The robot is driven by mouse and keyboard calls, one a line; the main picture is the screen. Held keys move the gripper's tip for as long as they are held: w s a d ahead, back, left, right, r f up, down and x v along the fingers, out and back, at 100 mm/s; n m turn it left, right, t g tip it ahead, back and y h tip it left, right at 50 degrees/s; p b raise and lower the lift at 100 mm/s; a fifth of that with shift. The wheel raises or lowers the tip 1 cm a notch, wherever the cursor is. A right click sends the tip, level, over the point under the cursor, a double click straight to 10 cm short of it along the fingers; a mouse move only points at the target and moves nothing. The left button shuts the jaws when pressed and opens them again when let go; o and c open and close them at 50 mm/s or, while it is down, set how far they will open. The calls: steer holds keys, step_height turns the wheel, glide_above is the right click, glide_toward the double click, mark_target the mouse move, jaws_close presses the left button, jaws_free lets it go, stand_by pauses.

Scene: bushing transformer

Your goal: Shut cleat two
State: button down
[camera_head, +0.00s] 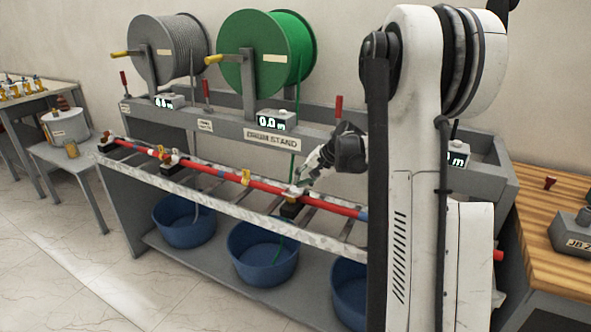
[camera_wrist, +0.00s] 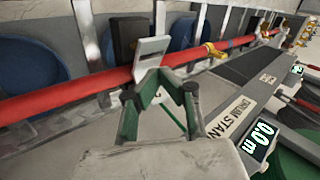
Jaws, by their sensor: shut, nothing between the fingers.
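A red cable (camera_head: 222,176) runs along the ladder-like metal tray, over several cleats with dark blocks. One cleat (camera_head: 291,209) is at my gripper (camera_head: 301,187); no number is readable on it. In the wrist view its pale grey top plate (camera_wrist: 152,49) stands tilted over the red cable (camera_wrist: 70,97), beside a dark block (camera_wrist: 128,32). My gripper (camera_wrist: 163,78) has its green-sided fingers drawn together at the plate's lower edge, with nothing held. They look close to or touching the plate; I cannot tell which. Another cleat (camera_head: 170,161) sits farther left.
Behind the tray is the drum stand (camera_head: 272,138), with a green drum (camera_head: 266,55) and a grey drum (camera_head: 168,48). A yellow band (camera_head: 246,177) is on the cable. Blue tubs (camera_head: 263,254) stand below. A wooden bench (camera_head: 550,215) is at the right.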

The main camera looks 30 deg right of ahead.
step_height(320, 180, up, 11)
steer(key=w+m+g+h+p, duration=0.3)
steer(key=g+h+p, duration=0.2)
steer(key=g+p, duration=0.15)
glide_above(294, 193)
steer(key=w+d, duration=0.1)
steer(key=d, duration=0.1)
step_height(294, 193, down, 9)
steer(key=shift+d+r, duration=0.1)
steer(key=shift+d, duration=0.05)
steer(key=f, duration=0.1)
steer(key=a+f, duration=0.1)
steer(key=f, duration=0.1)
steer(key=shift+s+f+p, duration=0.1)
steer(key=shift+s+p, duration=0.1)
steer(key=shift+p, duration=0.1)
steer(key=shift+s+a+f, duration=0.1)
steer(key=shift+a+f, duration=0.1)
steer(key=shift+f, duration=0.4)
steer(key=shift+f, duration=0.1)
steer(key=b, duration=0.1)
steer(key=a+f+t+h+b, duration=0.1)
steer(key=b, duration=0.1)
steer(key=shift+s+f, duration=0.2)
steer(key=shift+s, duration=0.15)
steer(key=shift+a+r, duration=0.1)
